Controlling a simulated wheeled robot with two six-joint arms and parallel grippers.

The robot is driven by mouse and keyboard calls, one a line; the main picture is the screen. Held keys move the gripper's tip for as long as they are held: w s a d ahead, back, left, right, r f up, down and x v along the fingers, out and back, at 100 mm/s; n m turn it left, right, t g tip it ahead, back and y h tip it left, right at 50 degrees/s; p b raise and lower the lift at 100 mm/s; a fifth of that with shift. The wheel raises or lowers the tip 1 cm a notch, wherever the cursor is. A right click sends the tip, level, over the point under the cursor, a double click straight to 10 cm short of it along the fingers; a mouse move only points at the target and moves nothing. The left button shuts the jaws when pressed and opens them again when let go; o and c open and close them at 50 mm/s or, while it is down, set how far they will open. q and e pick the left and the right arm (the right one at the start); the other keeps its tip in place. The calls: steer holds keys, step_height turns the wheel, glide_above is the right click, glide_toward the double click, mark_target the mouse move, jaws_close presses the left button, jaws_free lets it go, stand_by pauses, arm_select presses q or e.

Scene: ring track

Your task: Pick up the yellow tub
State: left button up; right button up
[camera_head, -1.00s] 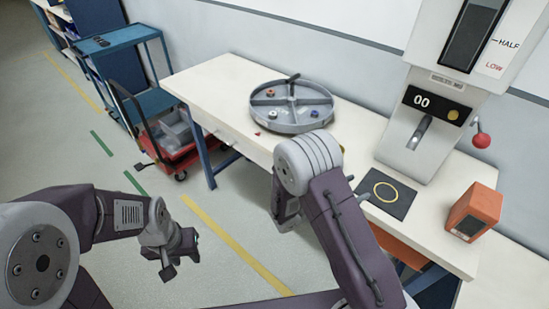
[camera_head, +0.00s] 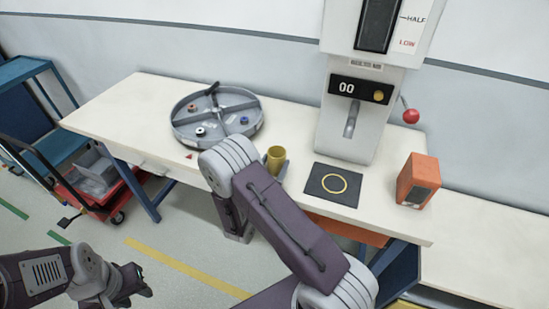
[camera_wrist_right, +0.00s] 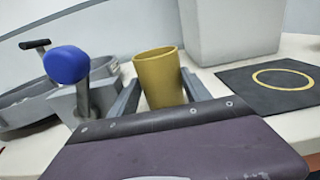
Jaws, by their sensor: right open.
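The yellow tub (camera_head: 276,158) stands upright on the white table, between the round tray and the black mat. It also shows in the right wrist view (camera_wrist_right: 159,75), its lower part hidden by my wrist. My right gripper (camera_wrist_right: 160,92) is open, with one finger on each side of the tub. I cannot tell whether either finger touches it. In the head view, my right arm hides most of this gripper. My left gripper (camera_head: 130,284) is low at the left, away from the table; its jaws are unclear.
The round divided tray (camera_head: 218,116) lies left of the tub. A blue knob (camera_wrist_right: 67,65) stands close beside the gripper. The white dispenser (camera_head: 350,110) is behind the black mat (camera_head: 325,192). An orange box (camera_head: 418,180) stands right.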

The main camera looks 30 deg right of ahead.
steer(key=shift+w+d+f, duration=0.2)
steer(key=shift+w+d, duration=0.15)
steer(key=shift+w, duration=0.15)
steer(key=shift+s+a+r, duration=0.15)
steer(key=shift+s+r, duration=0.15)
steer(key=shift+s, duration=0.1)
steer(key=shift+s+r, duration=0.15)
steer(key=shift+s, duration=0.1)
steer(key=c, duration=0.8)
steer(key=shift+w+f, duration=0.2)
steer(key=shift+w, duration=0.05)
steer(key=shift+c, duration=0.9)
steer(key=shift+s+r, duration=0.1)
steer(key=shift+r, duration=0.05)
